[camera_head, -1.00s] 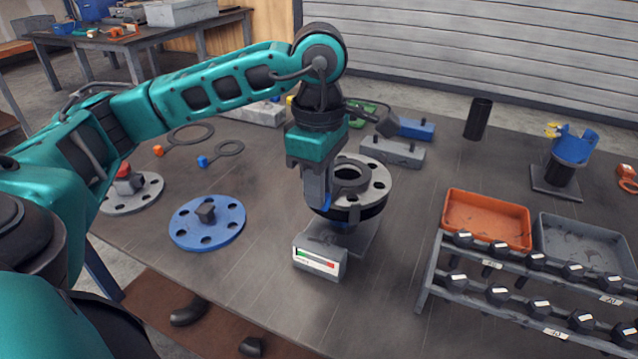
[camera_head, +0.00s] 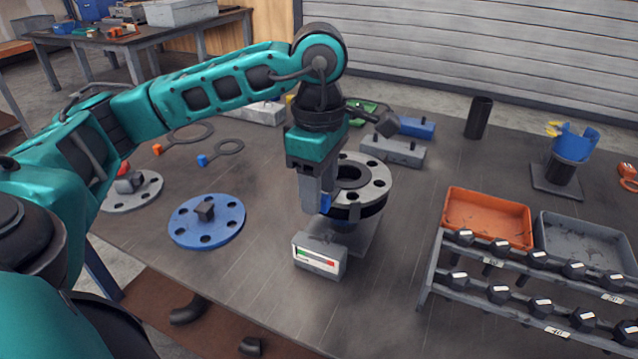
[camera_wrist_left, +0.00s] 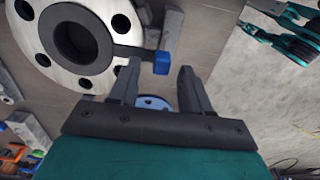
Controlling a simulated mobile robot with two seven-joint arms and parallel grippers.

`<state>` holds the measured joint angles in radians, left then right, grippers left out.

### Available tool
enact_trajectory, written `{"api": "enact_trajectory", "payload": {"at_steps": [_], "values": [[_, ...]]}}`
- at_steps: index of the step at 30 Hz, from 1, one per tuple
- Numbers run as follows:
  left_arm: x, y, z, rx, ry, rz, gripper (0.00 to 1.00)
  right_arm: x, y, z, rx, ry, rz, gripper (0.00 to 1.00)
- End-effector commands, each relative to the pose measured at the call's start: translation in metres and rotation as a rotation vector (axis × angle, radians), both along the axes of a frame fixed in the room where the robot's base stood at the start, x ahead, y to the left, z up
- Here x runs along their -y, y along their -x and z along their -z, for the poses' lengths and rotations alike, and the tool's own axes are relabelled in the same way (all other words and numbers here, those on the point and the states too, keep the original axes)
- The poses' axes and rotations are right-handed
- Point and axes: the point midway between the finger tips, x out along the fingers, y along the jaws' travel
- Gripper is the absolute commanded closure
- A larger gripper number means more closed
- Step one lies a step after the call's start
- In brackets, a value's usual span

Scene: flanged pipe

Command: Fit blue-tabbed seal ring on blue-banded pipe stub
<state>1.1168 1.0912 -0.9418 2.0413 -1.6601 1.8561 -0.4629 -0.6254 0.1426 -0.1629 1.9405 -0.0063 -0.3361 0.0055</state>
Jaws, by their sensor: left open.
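The pipe stub's grey bolt-holed flange (camera_head: 372,180) stands on a plate at the table's middle. It also shows in the wrist view (camera_wrist_left: 40,32), with a dark ring (camera_wrist_left: 75,45) around its bore. A dark strip leads from there to a blue tab (camera_wrist_left: 162,62); the tab also shows in the head view (camera_head: 325,203). My left gripper (camera_wrist_left: 157,74) is open, its fingertips either side of and just short of the tab. The arm covers part of the flange, and the stub's band is mostly hidden. My right gripper is out of view.
Another blue-tabbed ring (camera_head: 229,147) and an orange-tabbed ring (camera_head: 193,132) lie at back left. A blue disc (camera_head: 182,226) lies left. A gauge block (camera_head: 319,256) stands in front of the flange. A rack (camera_head: 432,273) and an orange tray (camera_head: 485,243) stand right.

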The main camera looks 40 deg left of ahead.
Motion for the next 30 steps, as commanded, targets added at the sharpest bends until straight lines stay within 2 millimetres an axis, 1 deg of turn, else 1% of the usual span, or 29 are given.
{"api": "enact_trajectory", "payload": {"at_steps": [4, 7, 11, 13, 15, 18, 21, 24, 28, 30], "values": [[0.000, 0.000, -0.002, 0.000, 0.000, 0.000, 0.52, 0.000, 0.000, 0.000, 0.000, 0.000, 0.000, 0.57], [0.000, 0.000, -0.012, 0.001, 0.001, 0.000, 0.52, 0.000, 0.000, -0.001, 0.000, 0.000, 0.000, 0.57], [0.000, -0.001, -0.037, 0.006, 0.002, 0.001, 0.52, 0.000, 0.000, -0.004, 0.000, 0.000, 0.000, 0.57], [0.000, -0.001, -0.053, 0.006, 0.002, 0.001, 0.52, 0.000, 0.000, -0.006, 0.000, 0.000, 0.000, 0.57], [0.000, -0.001, -0.073, 0.006, 0.001, 0.000, 0.52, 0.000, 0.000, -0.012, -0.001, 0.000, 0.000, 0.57], [0.000, 0.000, -0.095, 0.004, 0.000, -0.001, 0.52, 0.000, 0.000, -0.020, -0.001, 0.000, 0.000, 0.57], [0.000, 0.000, -0.110, 0.004, 0.000, -0.001, 0.52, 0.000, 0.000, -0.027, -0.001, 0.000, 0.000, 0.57], [0.000, 0.000, -0.120, 0.003, -0.001, 0.000, 0.52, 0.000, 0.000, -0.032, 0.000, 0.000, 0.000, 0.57], [0.000, 0.000, -0.129, 0.001, 0.000, 0.000, 0.52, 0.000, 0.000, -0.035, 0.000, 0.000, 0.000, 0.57], [0.000, 0.000, -0.137, 0.001, 0.001, 0.000, 0.52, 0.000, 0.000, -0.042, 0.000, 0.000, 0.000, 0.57]]}}
